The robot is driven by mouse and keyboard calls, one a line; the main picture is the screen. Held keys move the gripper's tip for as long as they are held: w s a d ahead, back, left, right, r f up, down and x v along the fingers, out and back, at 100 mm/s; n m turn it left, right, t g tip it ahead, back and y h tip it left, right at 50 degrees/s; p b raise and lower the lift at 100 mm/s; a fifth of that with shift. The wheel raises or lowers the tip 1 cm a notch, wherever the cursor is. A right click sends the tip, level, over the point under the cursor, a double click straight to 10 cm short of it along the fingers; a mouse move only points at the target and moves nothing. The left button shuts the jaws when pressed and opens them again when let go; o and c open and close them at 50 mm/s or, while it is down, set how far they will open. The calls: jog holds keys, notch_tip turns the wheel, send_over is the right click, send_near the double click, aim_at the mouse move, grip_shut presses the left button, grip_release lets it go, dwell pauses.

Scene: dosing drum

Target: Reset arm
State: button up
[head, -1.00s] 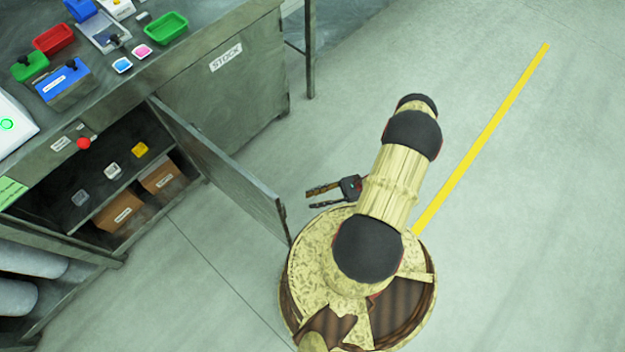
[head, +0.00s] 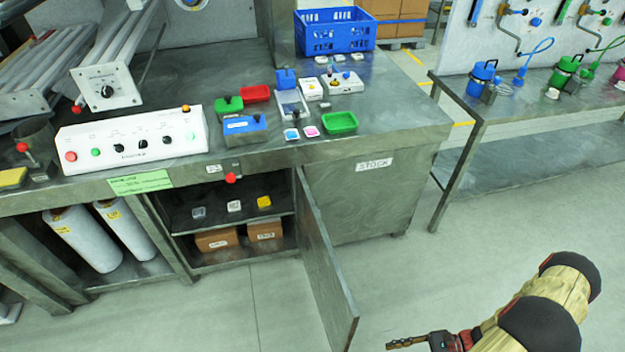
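My arm, with pale yellow links and black joints, shows in the lower right corner of the head view, low over the floor. My gripper (head: 408,343) points left at the bottom edge, just right of the open cabinet door (head: 330,275), and is cut off by the frame. Only one finger shows clearly, and nothing is seen held. Whether the fingers are apart cannot be made out.
The bench (head: 400,118) carries a white control panel (head: 133,143), a blue crate (head: 335,32), a green tray (head: 340,123) and small items. The cabinet stands open, with its door jutting over the floor. A second table (head: 540,125) stands at right. The floor (head: 420,240) between is clear.

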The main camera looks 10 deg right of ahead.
jog(key=w+d+r+n+g+h+p, duration=0.15)
jog(key=r+n+h, duration=0.25)
jog(key=r, duration=0.6)
jog(key=w+d+r+n+g+h, duration=0.2)
jog(key=w+r+n+h, duration=0.1)
jog(key=r, duration=0.7)
jog(key=w+d+r+n+g+h+p, duration=0.15)
jog(key=r+n+h, duration=0.25)
jog(key=r, duration=0.6)
jog(key=a+r+n+t+h, duration=0.1)
jog(key=a+r+n+t, duration=0.2)
jog(key=r, duration=0.6)
jog(key=a+r+n+t+h+p, duration=0.1)
jog(key=a+r+n+t, duration=0.1)
jog(key=a+r, duration=0.6)
jog(key=a+r+n+t+h, duration=0.2)
jog(key=a+r+n+t, duration=0.1)
jog(key=r, duration=0.8)
jog(key=a+t, duration=0.1)
jog(key=a, duration=0.1)
jog(key=shift+a+r+n+p, duration=0.3)
jog(key=shift+r, duration=0.1)
jog(key=shift+w, duration=0.1)
